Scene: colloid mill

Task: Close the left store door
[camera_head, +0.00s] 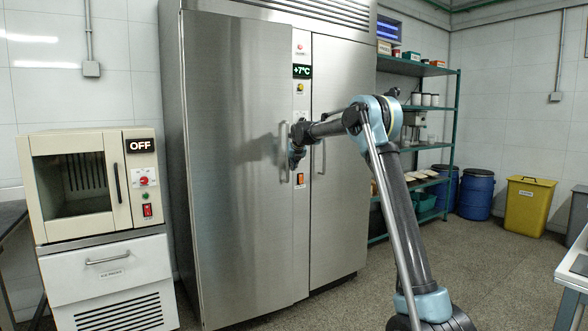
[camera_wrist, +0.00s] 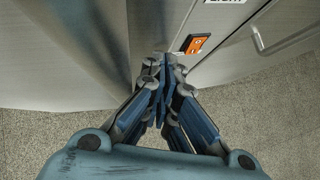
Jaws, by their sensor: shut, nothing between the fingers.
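The left store door (camera_head: 235,200) is a tall stainless steel panel on the left of a large cabinet. It stands closed or nearly closed; I cannot tell whether a small gap remains at its right edge. Its vertical bar handle (camera_head: 282,150) is near that edge. My gripper (camera_head: 295,163) is at handle height, beside the handle, in front of the door's right edge and the control strip. In the wrist view the gripper (camera_wrist: 160,62) has its fingers together and empty, close to the brushed steel door (camera_wrist: 70,45). Whether the fingertips touch the door is unclear.
The right store door (camera_head: 338,220) is shut. An orange switch (camera_head: 300,179) is just below my gripper and also shows in the wrist view (camera_wrist: 197,44). A cream oven unit (camera_head: 85,180) stands left. A green shelf (camera_head: 455,130) and blue barrels (camera_head: 476,195) are right. The floor in front is clear.

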